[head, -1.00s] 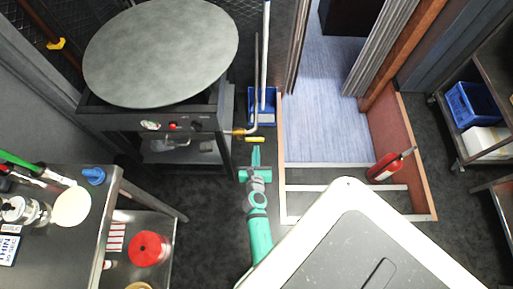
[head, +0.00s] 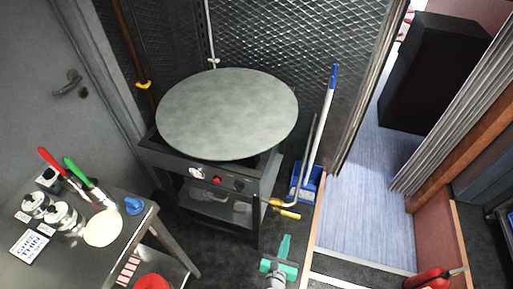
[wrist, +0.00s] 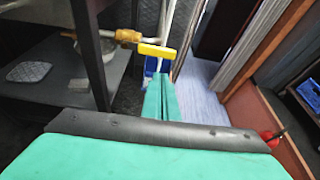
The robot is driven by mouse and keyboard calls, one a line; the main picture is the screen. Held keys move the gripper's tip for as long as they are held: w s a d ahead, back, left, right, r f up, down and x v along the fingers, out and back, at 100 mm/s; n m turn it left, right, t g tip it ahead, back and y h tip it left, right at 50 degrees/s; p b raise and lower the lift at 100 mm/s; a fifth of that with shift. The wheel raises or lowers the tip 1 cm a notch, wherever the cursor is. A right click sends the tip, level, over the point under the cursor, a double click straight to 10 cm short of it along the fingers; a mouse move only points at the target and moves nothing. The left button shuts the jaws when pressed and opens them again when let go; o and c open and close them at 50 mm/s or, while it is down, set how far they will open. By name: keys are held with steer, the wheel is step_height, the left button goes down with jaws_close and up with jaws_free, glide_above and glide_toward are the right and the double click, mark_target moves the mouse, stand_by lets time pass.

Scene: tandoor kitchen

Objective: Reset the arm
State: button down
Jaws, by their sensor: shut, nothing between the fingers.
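My gripper (head: 284,247) is green and sits low in the head view, in front of the round-topped stove and left of the doorway. In the wrist view its two green fingers (wrist: 160,98) lie side by side, closed, with nothing between them. They point toward a yellow-handled gas valve (wrist: 157,51) on the stove's pipe; I cannot tell the exact gap. The valve also shows in the head view (head: 290,213). My arm's lower part is cut off by the head view's bottom edge.
The stove (head: 227,112) stands left of my gripper. A blue dustpan (head: 308,183) and a long handle stand behind it. A steel table (head: 65,262) with jars and spatulas is at left. A red extinguisher (head: 432,279) is at lower right.

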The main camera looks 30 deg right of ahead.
steer(key=shift+a, duration=0.1)
steer(key=s+a+r+m+t+y, duration=0.1)
steer(key=s+a+r+m+y, duration=0.2)
steer(key=a, duration=0.4)
steer(key=s+a+r+m+t+y, duration=0.1)
steer(key=s+a+r+m, duration=0.15)
steer(key=a+m, duration=0.3)
steer(key=s+a+r+m+t+y, duration=0.2)
steer(key=s+a+m, duration=0.15)
steer(key=a, duration=0.45)
steer(key=s+a+r+m+y, duration=0.1)
steer(key=s+a+r+m, duration=0.2)
steer(key=r+m, duration=0.2)
steer(key=s+a+r+m+t+y, duration=0.1)
steer(key=s+a+r+m+y, duration=0.1)
steer(key=r+m, duration=0.3)
steer(key=s+a+r+m+y, duration=0.1)
steer(key=s+a+r+m, duration=0.2)
steer(key=r+m, duration=0.2)
step_height(320, 180, up, 2)
steer(key=shift+s+a+r+t, duration=0.25)
steer(key=shift+s+a+t, duration=0.05)
steer(key=shift+t, duration=0.1)
